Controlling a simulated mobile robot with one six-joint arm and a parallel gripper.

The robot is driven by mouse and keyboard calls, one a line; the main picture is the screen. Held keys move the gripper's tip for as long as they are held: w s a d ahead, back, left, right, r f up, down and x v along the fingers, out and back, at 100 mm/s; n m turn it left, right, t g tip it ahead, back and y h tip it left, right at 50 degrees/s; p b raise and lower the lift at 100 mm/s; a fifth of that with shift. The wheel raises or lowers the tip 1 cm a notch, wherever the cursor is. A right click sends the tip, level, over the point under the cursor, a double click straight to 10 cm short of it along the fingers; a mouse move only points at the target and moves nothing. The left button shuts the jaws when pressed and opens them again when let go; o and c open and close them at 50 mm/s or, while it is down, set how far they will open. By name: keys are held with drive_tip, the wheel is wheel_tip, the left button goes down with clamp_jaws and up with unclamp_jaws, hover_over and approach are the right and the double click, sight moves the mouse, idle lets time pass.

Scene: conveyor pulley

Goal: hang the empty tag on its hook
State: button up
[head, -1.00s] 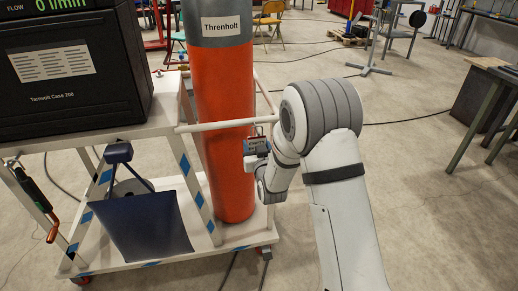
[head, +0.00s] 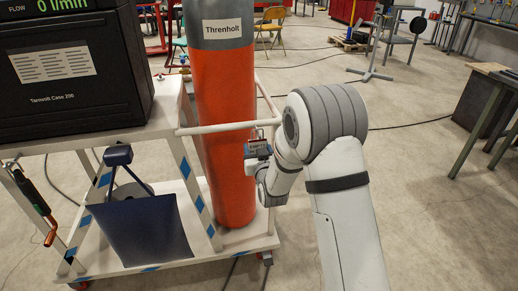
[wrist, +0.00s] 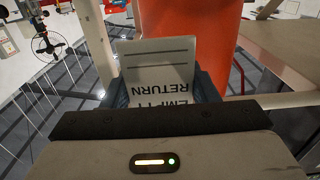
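The empty tag (wrist: 163,72) is a pale plate with dark lettering, EMPTY RETURN, upside down in the wrist view. My gripper (wrist: 163,90) has its dark blue fingers on either side of the tag and is shut on it. In the head view my gripper (head: 259,152) is small, just below the white side rail (head: 217,128) and in front of the orange cylinder (head: 224,150). Thin upright pieces show between the rail and the gripper there. I cannot tell whether they are the hook or touch the tag.
The white cart (head: 228,242) carries a black case (head: 70,65) at left. A dark blue panel (head: 140,230) leans on its lower deck.

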drive_tip(key=o, duration=0.6)
drive_tip(key=shift+c, duration=0.2)
drive_tip(key=s+d+r+m+g+h+p, duration=0.1)
drive_tip(key=s+d+r+g+p, duration=0.4)
drive_tip(key=s, duration=0.7)
drive_tip(key=s+d+r+m+g+h+p, duration=0.1)
drive_tip(key=s+d+r+g+p, duration=0.3)
drive_tip(key=s+d+r, duration=0.4)
drive_tip(key=s+d+r+m+g+h+p, duration=0.1)
drive_tip(key=s+d+r+g+h+p, duration=0.2)
drive_tip(key=s, duration=1.5)
drive_tip(key=d+r+g+p, duration=0.2)
drive_tip(key=d+r, duration=0.2)
drive_tip(key=r, duration=0.1)
drive_tip(key=shift+d+r+g+p, duration=0.2)
drive_tip(key=shift+r+g+p, duration=0.1)
drive_tip(key=shift+g, duration=0.1)
